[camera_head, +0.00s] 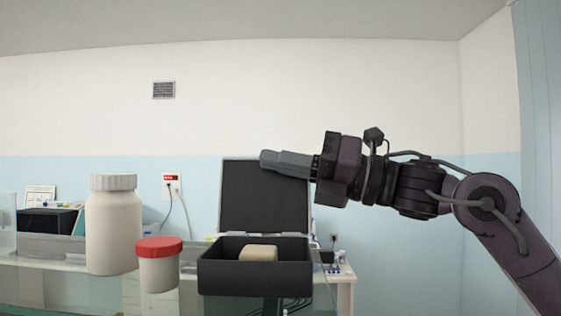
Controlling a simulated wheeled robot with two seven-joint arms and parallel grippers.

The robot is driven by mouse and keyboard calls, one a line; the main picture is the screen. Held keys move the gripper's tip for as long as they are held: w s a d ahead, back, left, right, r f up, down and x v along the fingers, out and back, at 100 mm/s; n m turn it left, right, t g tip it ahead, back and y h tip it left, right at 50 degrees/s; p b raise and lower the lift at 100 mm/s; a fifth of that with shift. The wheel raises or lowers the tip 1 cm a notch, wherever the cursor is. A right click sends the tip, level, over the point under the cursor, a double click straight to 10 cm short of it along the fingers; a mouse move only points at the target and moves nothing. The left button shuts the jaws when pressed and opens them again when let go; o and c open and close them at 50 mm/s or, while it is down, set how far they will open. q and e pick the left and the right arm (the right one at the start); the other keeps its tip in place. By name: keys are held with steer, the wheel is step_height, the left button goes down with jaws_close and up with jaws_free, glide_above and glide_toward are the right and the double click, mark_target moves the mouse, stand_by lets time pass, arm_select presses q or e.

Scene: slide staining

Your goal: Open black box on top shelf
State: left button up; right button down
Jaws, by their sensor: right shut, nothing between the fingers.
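The black box (254,280) stands on the glass shelf with its lid (262,205) raised upright at the back. A beige block (258,253) lies inside the box. My right gripper (264,160) comes in from the right and points left. It is shut and empty, at the height of the lid's top edge and overlapping its upper right part in the picture. I cannot tell whether it touches the lid. My left gripper is not in view.
A large white bottle (113,225) and a smaller white jar with a red cap (159,265) stand left of the box on the glass shelf (60,285). A dark device (47,221) sits farther back at left.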

steer(key=shift+d+f, duration=0.1)
steer(key=b+v, duration=0.4)
steer(key=v, duration=0.3)
steer(key=shift+d, duration=0.3)
